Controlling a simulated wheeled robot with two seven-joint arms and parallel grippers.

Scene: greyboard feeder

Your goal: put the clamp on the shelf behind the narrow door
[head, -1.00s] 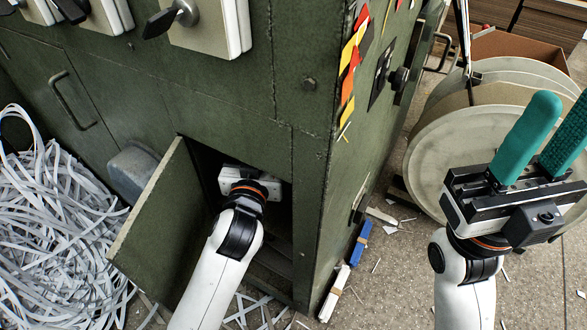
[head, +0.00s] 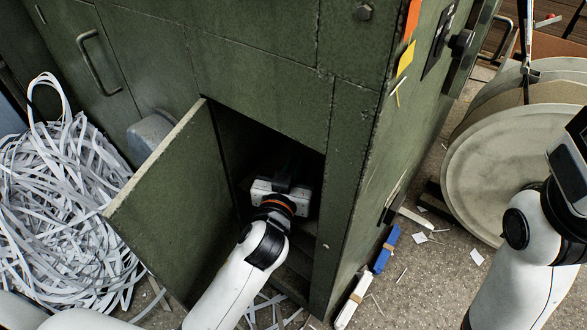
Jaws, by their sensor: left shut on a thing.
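The narrow door (head: 165,205) of the green cabinet stands swung open to the left. My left gripper (head: 289,170) reaches through the doorway into the dark compartment, with its pale body just inside the opening. It is shut on the clamp, but its fingers and the clamp are only a dark shape in shadow. The shelf is hard to make out in the dark, and I cannot tell whether the clamp touches it. My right gripper (head: 572,150) shows only in part at the right edge, its fingers out of frame.
The cabinet's right wall (head: 365,170) borders the opening. A heap of paper strips (head: 60,205) lies left of the door, by a grey rounded housing (head: 152,127). A large pale reel (head: 490,175) stands at right. Blue (head: 386,249) and white (head: 352,302) bars lie beside the cabinet.

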